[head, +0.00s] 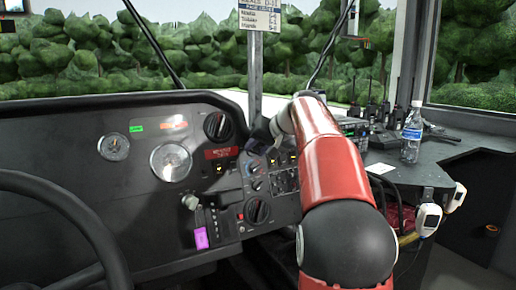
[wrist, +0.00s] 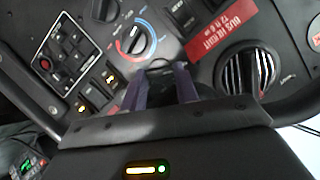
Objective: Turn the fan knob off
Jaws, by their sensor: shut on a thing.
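My gripper (wrist: 160,72) reaches down to the dashboard panel, its two purple fingers close together around a small dark knob. That knob is mostly hidden by the fingers and dark in the wrist view; it sits where the fan knob would be, but its pointer and markings cannot be read. Beside it is another black knob with a blue-and-red ring (wrist: 131,39). In the head view my gripper (head: 262,146) is at the panel, partly hidden by my red arm.
A round slatted vent (wrist: 248,70) and a red label (wrist: 222,32) lie close to my gripper. Lit switches (wrist: 108,78) are on its other side. A steering wheel (head: 100,235) is at left; a water bottle (head: 411,133) stands on the right-hand console.

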